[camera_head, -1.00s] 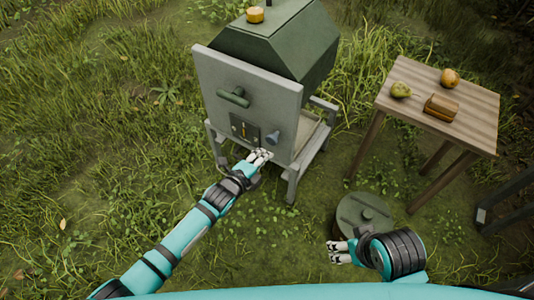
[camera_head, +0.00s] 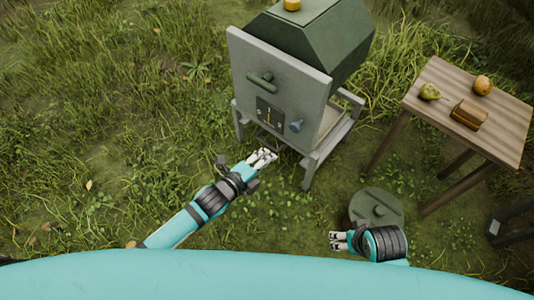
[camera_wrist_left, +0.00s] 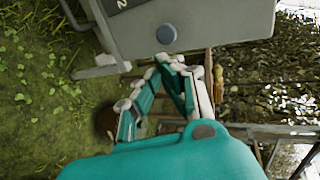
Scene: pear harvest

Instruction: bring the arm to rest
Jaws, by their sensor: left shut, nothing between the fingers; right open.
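My left arm reaches in from the lower left in the head view. Its gripper (camera_head: 263,158) is shut and empty, in front of the grey-green box machine (camera_head: 282,65) on its stand, apart from the front panel. The left gripper also shows in the left wrist view (camera_wrist_left: 168,62), below the grey panel (camera_wrist_left: 190,25) and its blue knob (camera_wrist_left: 166,34). My right gripper (camera_head: 338,241) is open and empty at the lower right, beside a round lidded container (camera_head: 372,198).
A wooden table (camera_head: 500,118) stands at the right with a green pear (camera_head: 430,91), an orange-yellow fruit (camera_head: 482,85) and a brown block (camera_head: 468,114). A yellow-orange object (camera_head: 292,4) sits on top of the machine. Open grass (camera_head: 120,120) lies to the left.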

